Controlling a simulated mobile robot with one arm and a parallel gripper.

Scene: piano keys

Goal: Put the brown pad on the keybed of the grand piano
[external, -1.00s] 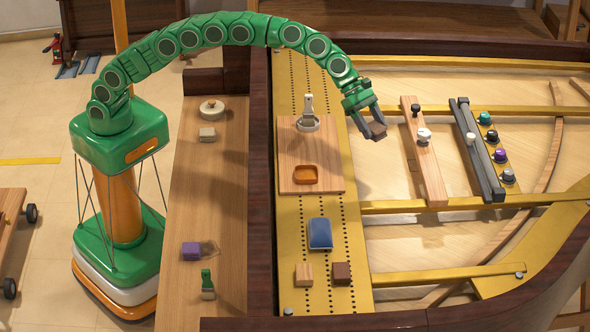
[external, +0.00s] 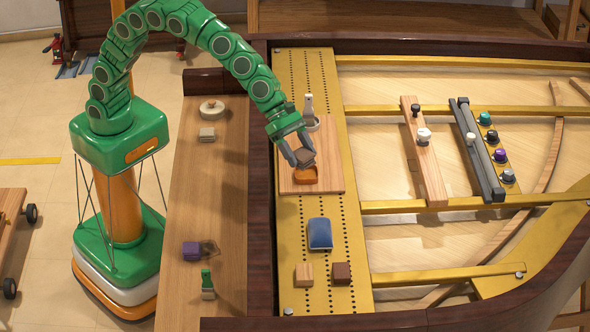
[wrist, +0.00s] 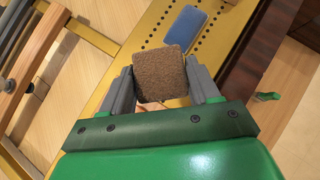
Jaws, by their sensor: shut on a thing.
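The brown pad (external: 305,157) is a small fuzzy brown block. My gripper (external: 303,161) is shut on it and holds it over the wooden board, close to the orange tray. In the wrist view the pad (wrist: 160,76) sits between the two grey fingers of my gripper (wrist: 160,88). The keybed looks to be the long light wood ledge (external: 210,170) left of the dark rail, between my base and the gold plate. The pad is to the right of this ledge. I cannot tell its exact height.
On the ledge are a round pale piece (external: 212,107), a pale block (external: 207,134), a purple block (external: 191,251) and a green brush (external: 207,284). Its middle is clear. The dark rail (external: 261,200) stands between. A blue pad (external: 320,233) lies on the plate.

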